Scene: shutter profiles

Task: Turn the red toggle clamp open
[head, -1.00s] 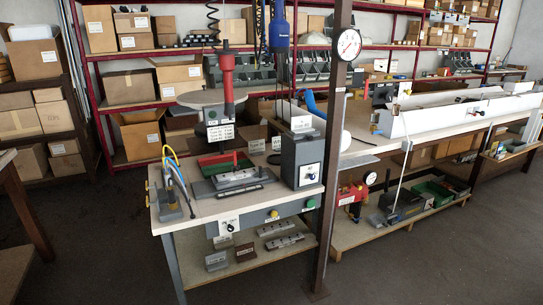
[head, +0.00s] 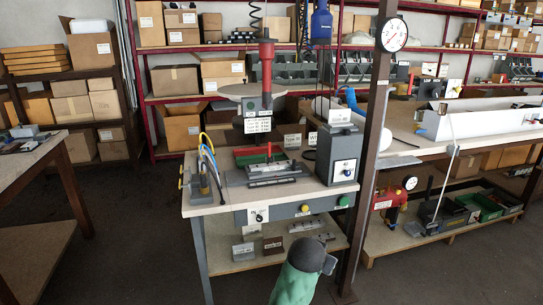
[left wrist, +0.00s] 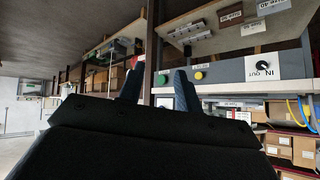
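A small upright red handle (head: 269,152), which looks like the toggle clamp, stands at the grey fixture (head: 272,170) on the workbench (head: 210,208) in the head view. It is small, and its exact position is hard to tell. My left gripper (left wrist: 158,88) shows in the left wrist view with two dark fingers apart and nothing between them. It is in front of the bench, with the panel buttons beyond it, away from the fixture. The clamp does not show clearly in the left wrist view. My right gripper is not in view.
A grey box (head: 338,153) stands right of the fixture, and hoses (head: 207,150) stand at its left. A red-topped press (head: 266,60) rises behind. A brown post (head: 372,150) stands at the bench's right front. The floor at left front is clear.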

